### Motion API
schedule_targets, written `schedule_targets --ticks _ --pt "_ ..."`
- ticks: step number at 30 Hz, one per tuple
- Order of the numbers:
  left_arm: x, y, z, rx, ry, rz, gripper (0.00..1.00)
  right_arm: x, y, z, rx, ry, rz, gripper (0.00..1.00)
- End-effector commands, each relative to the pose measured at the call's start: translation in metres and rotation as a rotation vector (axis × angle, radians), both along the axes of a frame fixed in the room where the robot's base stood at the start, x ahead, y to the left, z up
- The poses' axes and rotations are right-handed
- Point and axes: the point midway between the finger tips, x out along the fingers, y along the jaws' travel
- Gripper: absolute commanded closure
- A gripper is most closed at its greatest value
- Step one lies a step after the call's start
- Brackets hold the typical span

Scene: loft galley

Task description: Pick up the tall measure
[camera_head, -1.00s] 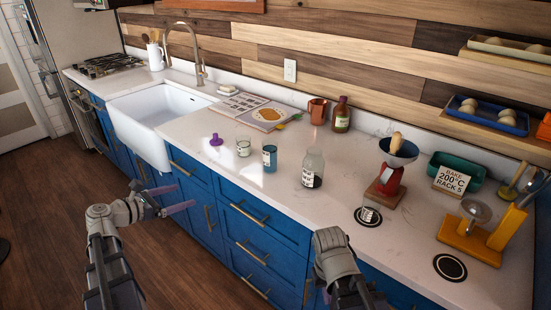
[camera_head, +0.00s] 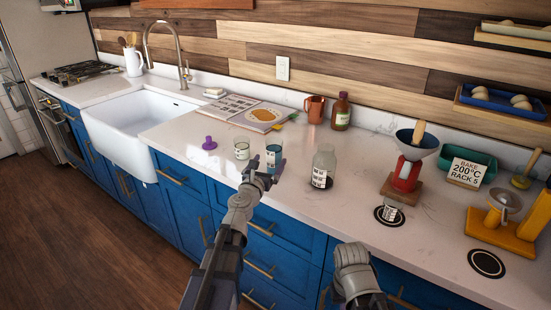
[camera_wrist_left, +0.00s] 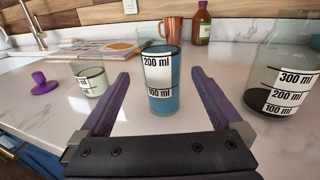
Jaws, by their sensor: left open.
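The tall measure is a clear glass (camera_head: 274,158) with white volume labels and blue contents, upright on the counter. In the left wrist view the tall measure (camera_wrist_left: 161,78) stands centred between the two purple fingers. My left gripper (camera_head: 262,170) is open, low over the counter's front edge at the measure, and partly covers it in the head view. There is a gap on each side of the glass; I cannot tell how far the fingers reach around it. Of my right arm only grey links show, at the bottom of the head view; its fingers are hidden.
A short measure (camera_head: 242,151) stands left of the tall one and a wide jar (camera_head: 323,166) with dark contents stands right. A purple knobbed object (camera_head: 209,143) is farther left. Behind are an open book (camera_head: 262,116), a copper mug (camera_head: 315,109) and a brown bottle (camera_head: 341,112).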

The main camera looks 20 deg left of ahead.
Motion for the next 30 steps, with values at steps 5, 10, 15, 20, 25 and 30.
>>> schedule_targets --ticks 5,10,15,20,25,30 --pt "0.021 -0.001 0.000 0.001 0.000 -0.002 0.00 0.000 0.000 0.000 0.000 0.000 0.000 1.00" --pt "0.024 -0.002 0.000 0.001 0.000 -0.001 0.00 0.000 0.000 0.000 0.000 0.000 0.000 1.00" --pt "0.038 -0.003 -0.002 0.001 0.000 -0.002 0.00 0.000 0.000 -0.002 0.000 0.000 0.000 1.00" --pt "0.063 -0.006 -0.003 0.001 0.000 -0.001 0.00 0.000 0.000 -0.003 0.000 0.000 0.000 1.00" --pt "0.075 -0.007 -0.003 0.001 0.000 -0.001 0.00 0.000 0.000 -0.003 0.000 0.000 0.000 1.00" --pt "0.074 -0.007 -0.003 0.001 0.000 -0.001 0.00 0.000 0.000 -0.003 0.000 0.000 0.000 1.00"
